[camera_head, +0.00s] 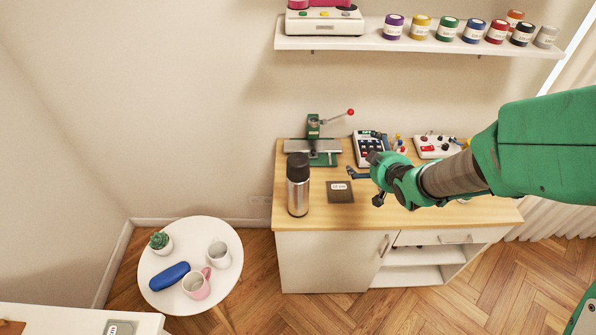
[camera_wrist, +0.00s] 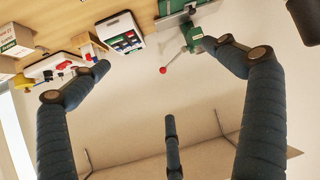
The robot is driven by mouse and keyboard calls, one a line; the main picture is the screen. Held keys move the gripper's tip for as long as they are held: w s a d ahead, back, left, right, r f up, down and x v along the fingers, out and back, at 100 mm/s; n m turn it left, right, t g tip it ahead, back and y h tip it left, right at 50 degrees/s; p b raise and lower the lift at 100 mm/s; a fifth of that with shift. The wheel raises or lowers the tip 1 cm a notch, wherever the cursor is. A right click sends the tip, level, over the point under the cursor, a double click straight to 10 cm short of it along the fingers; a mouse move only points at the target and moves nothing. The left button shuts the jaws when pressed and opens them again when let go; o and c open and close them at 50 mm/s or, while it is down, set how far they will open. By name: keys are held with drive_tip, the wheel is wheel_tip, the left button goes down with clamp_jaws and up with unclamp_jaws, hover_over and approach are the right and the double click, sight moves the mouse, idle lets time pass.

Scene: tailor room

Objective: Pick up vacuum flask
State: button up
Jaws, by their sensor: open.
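The vacuum flask (camera_head: 298,190) stands upright at the left end of the wooden worktop in the head view. It has a steel body and a black cap. A dark shape (camera_wrist: 306,20) at the upper right edge of the wrist view may be its cap; too little shows to be sure. My gripper (camera_head: 379,178) is above the worktop, to the right of the flask and clear of it. In the wrist view its dark fingers (camera_wrist: 160,80) are spread wide with nothing between them.
A green press (camera_head: 314,148) stands behind the flask. A dark labelled square (camera_head: 340,191) lies between flask and gripper. Button boxes (camera_head: 434,146) stand farther right. A shelf (camera_head: 420,42) with thread pots hangs above. A round white table (camera_head: 222,276) stands lower left.

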wheel_tip(320, 180, down, 5)
drive_tip(key=a+n+y, duration=0.1)
drive_tip(key=a+y, duration=0.1)
drive_tip(key=t+y+p, duration=0.3)
drive_tip(key=y, duration=0.5)
approach(308, 198)
drive_tip(key=shift+s+d+r+n, duration=0.15)
drive_tip(key=shift+s+d+n, duration=0.1)
drive_tip(key=shift+n, duration=0.15)
drive_tip(key=shift+w, duration=0.1)
drive_tip(key=shift+b+x, duration=0.5)
drive_tip(key=shift+x, duration=3.75)
drive_tip(key=shift+w+a+f, duration=0.1)
drive_tip(key=shift+a+f, duration=0.05)
drive_tip(key=shift+f, duration=0.1)
drive_tip(key=shift+b+x, duration=0.55)
drive_tip(key=shift+x, duration=1.95)
drive_tip(key=shift+f, duration=0.2)
